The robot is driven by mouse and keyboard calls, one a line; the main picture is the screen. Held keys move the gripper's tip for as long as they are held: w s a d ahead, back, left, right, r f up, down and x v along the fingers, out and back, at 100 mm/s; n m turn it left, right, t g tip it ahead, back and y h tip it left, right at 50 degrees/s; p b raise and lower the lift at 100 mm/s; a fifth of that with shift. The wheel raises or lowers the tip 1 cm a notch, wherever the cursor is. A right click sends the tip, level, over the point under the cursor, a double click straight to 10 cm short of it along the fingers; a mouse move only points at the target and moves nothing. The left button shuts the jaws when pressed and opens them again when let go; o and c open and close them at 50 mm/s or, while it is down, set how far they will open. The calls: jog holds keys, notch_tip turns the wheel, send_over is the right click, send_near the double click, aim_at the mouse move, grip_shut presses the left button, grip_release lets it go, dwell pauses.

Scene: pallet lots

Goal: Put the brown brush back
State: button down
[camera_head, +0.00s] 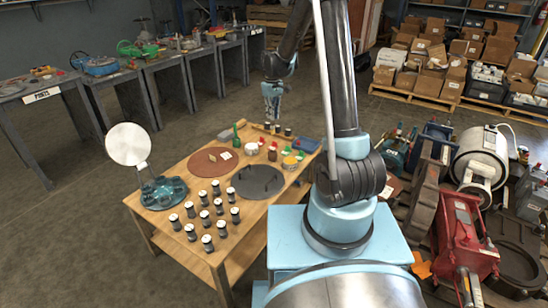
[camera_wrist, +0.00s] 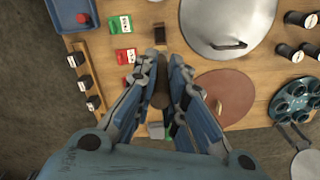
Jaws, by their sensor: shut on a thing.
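My gripper (camera_head: 272,110) points down over the far part of the wooden table (camera_head: 172,235) in the head view. In the wrist view my gripper (camera_wrist: 162,62) has its two fingers close together around a narrow brown thing, which looks like the brown brush (camera_wrist: 161,94). The fingers cover much of the brush, so its ends and bristles are unclear. I cannot make the brush out in the head view. A round brown mat (camera_head: 210,163) lies on the table; it also shows in the wrist view (camera_wrist: 232,90), right of the fingers.
A grey round lid (camera_head: 257,181) with handles, a teal round holder (camera_head: 163,194) and several dark jars with white tops (camera_head: 207,243) crowd the table. A blue tray (camera_head: 305,145) is at its right edge. Red machinery (camera_head: 463,238) stands close on the right. Floor is open left.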

aim_at(273, 129)
jog(key=shift+f, duration=4.85)
jog(key=shift+f, duration=0.6)
jog(key=c, duration=1.7)
grip_release()
jog(key=shift+o, duration=0.2)
jog(key=shift+r, duration=0.15)
